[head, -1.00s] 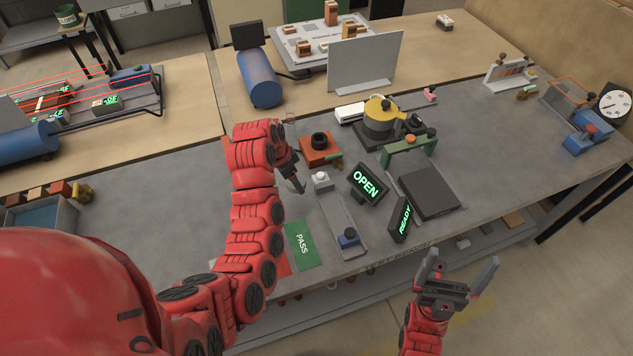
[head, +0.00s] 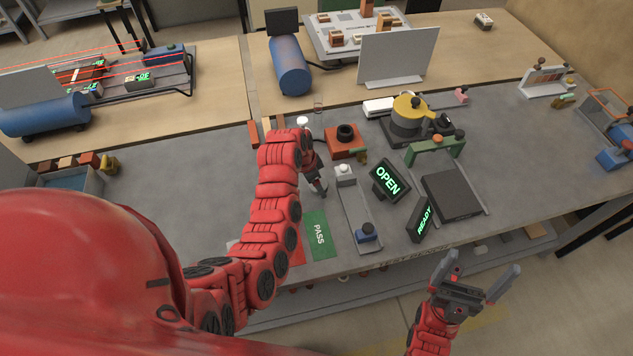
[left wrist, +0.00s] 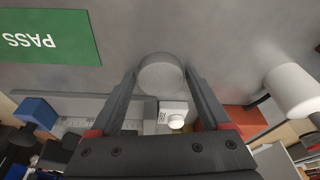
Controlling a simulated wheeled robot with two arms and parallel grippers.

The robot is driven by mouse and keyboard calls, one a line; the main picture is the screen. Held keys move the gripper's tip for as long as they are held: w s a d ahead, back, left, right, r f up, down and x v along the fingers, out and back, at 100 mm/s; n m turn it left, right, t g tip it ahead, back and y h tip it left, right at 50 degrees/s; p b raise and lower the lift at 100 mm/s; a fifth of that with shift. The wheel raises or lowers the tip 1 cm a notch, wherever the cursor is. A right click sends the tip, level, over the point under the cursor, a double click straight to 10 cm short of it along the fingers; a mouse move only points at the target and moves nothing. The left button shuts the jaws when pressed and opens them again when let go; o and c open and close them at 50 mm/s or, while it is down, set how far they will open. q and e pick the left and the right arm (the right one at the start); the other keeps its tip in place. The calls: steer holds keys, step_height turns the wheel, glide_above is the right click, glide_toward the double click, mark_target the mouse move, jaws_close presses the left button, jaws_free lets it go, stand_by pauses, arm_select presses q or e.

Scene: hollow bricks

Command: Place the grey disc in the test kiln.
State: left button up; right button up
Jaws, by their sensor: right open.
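The grey disc (left wrist: 161,73) shows in the left wrist view, between the fingertips of my left gripper (left wrist: 162,78). The fingers stand apart, one at each side of it; I cannot tell whether they press on it. In the head view my left gripper (head: 318,182) is low over the grey bench, partly behind its arm, and the disc is hidden. My right gripper (head: 475,280) is open and empty in front of the bench edge. No thing is clearly labelled as the test kiln; a dark flat box (head: 452,194) stands by lit OPEN (head: 387,180) and READY (head: 425,222) signs.
A green PASS mat (head: 318,236) lies right of my left arm. A grey rail with a blue block (head: 366,232), an orange block with a black ring (head: 345,140), a green bridge (head: 436,146) and a yellow-topped round device (head: 408,115) crowd the bench.

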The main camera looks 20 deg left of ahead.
arm_select(q)
steer(key=shift+o, duration=1.1)
steer(key=shift+r, duration=0.1)
